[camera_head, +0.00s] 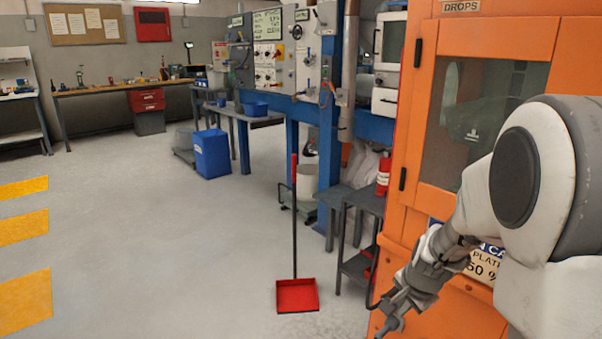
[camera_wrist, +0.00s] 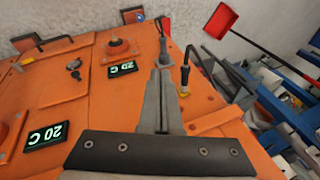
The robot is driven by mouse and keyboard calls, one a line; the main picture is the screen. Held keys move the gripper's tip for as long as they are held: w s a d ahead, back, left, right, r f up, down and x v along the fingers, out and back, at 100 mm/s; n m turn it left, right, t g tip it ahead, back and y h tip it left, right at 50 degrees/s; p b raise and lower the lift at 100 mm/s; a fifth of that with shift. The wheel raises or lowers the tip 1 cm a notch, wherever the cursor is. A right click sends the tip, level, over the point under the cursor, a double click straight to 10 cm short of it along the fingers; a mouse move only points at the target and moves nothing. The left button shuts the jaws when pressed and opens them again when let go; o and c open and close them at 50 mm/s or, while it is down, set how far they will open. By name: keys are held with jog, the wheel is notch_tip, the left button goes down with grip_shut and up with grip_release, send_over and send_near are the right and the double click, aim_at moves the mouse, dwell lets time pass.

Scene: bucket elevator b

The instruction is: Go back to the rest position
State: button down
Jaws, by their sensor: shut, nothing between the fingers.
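My gripper (camera_head: 392,318) is at the lower right in the head view, in front of the orange cabinet (camera_head: 470,45). Its fingers are shut and hold nothing. In the wrist view my gripper (camera_wrist: 160,75) points up the picture over an orange panel (camera_wrist: 75,88). The panel carries two small displays reading "20 C", one of them the upper display (camera_wrist: 123,69). The cabinet door has a dark window.
A red long-handled dustpan (camera_head: 297,295) stands on the grey floor. A small dark table (camera_head: 366,200) and a red extinguisher (camera_head: 384,174) are left of the cabinet. A blue bin (camera_head: 211,154) is further back. The floor at the left is clear, with yellow stripes (camera_head: 24,228).

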jog(key=s+a+r+n, duration=0.6)
jog(key=s+r, duration=0.3)
jog(key=r, duration=0.2)
jog(key=s+a+r+n, duration=0.1)
jog(key=s+r+n, duration=0.2)
jog(key=s, duration=0.4)
jog(key=s+a+r+n, duration=0.1)
jog(key=s+r+n, duration=0.2)
jog(key=s, duration=0.3)
notch_tip(320, 180, up, 23)
jog(key=p, duration=2.3)
jog(key=shift+s+r+t+p, duration=0.15)
jog(key=shift+s+t+p, duration=0.1)
jog(key=shift+t+p, duration=0.15)
jog(key=shift+d, duration=0.25)
